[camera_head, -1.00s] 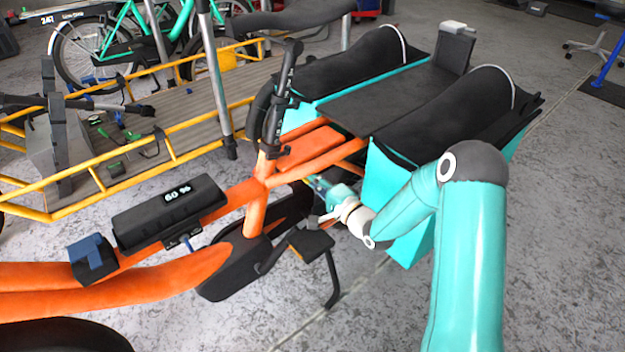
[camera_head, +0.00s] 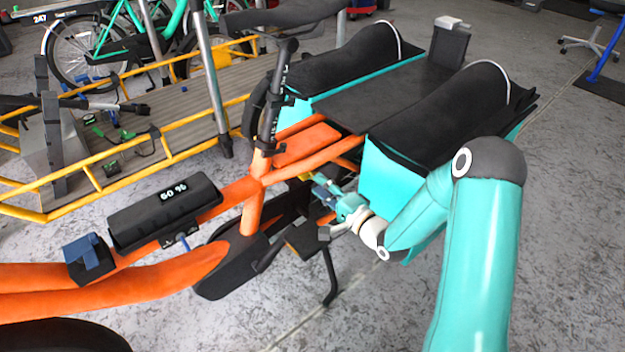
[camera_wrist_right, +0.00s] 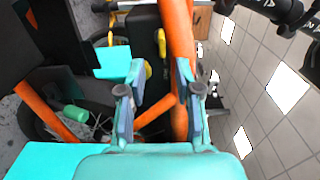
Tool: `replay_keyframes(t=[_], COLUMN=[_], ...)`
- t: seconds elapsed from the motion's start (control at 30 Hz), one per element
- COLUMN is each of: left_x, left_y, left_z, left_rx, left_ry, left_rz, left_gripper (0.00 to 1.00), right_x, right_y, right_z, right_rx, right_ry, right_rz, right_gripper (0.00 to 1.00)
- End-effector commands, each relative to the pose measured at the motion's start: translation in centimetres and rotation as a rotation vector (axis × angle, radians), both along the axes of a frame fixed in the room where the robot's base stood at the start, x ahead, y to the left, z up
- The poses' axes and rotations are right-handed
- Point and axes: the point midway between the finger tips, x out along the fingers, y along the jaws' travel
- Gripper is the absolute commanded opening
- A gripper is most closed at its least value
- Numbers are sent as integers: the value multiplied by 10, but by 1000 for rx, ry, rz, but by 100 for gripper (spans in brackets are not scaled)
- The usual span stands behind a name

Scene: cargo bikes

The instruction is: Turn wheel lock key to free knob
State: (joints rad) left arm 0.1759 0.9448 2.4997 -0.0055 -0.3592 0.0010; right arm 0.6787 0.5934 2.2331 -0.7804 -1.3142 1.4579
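My right gripper (camera_head: 322,190) is beside the orange cargo bike (camera_head: 240,215), below its rear rack and left of the turquoise pannier (camera_head: 385,185). In the right wrist view the gripper (camera_wrist_right: 160,80) has its two fingers apart, with nothing held between them. A black case with a small yellow part (camera_wrist_right: 162,42) lies beyond the fingers, beside an orange tube. Another yellow bit (camera_wrist_right: 148,69) shows close to the left fingertip. I cannot tell whether either is the lock key or the knob. My left gripper is not in view.
A black pedal (camera_head: 308,238) is just below my right gripper. A yellow-railed cargo bed (camera_head: 185,105) stands behind.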

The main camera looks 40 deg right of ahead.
Motion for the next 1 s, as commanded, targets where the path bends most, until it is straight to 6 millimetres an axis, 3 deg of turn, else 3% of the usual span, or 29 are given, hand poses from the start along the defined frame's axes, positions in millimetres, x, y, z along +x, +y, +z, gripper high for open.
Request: replay_keyframes(t=[0.2,0.4,1.0], left_x=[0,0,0], left_y=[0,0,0], left_z=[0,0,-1], left_rx=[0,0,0], left_ry=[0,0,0], left_rz=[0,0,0], left_gripper=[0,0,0], right_x=[-44,-68,-72], right_y=[-5,-6,-6], right_z=[-1,-1,-1], right_rx=[2,1,1], right_ry=[3,1,1], right_rz=[-5,-2,-1], right_gripper=[33,33,33])
